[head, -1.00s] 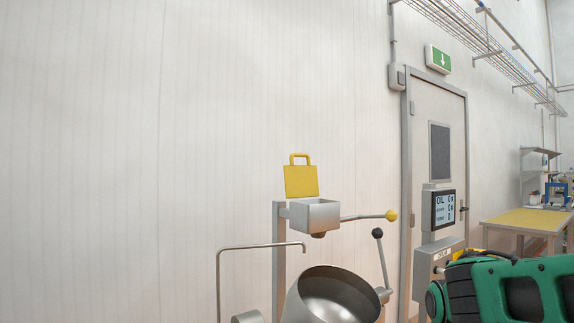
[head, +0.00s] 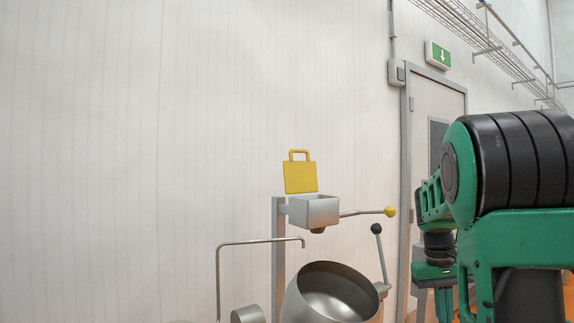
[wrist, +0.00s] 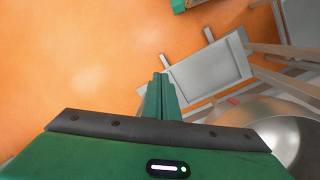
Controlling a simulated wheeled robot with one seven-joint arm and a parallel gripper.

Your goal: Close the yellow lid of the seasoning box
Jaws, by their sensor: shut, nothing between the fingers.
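The yellow lid (head: 300,177) of the seasoning box stands upright and open in the head view, its loop handle on top. It rises from the back edge of the grey metal seasoning box (head: 314,211), which is fixed on a post. My gripper shows in the wrist view (wrist: 160,82), its green fingers shut together with nothing between them, above the orange floor. In the head view my green and black arm is at the right, well apart from the lid and box. The lid is not in the wrist view.
A rod with a yellow knob (head: 390,211) sticks out right of the box. Below is a large metal bowl (head: 330,290) with a black-knobbed lever (head: 377,229). A bent pipe (head: 260,243) stands at left. The wall side left of the box is clear.

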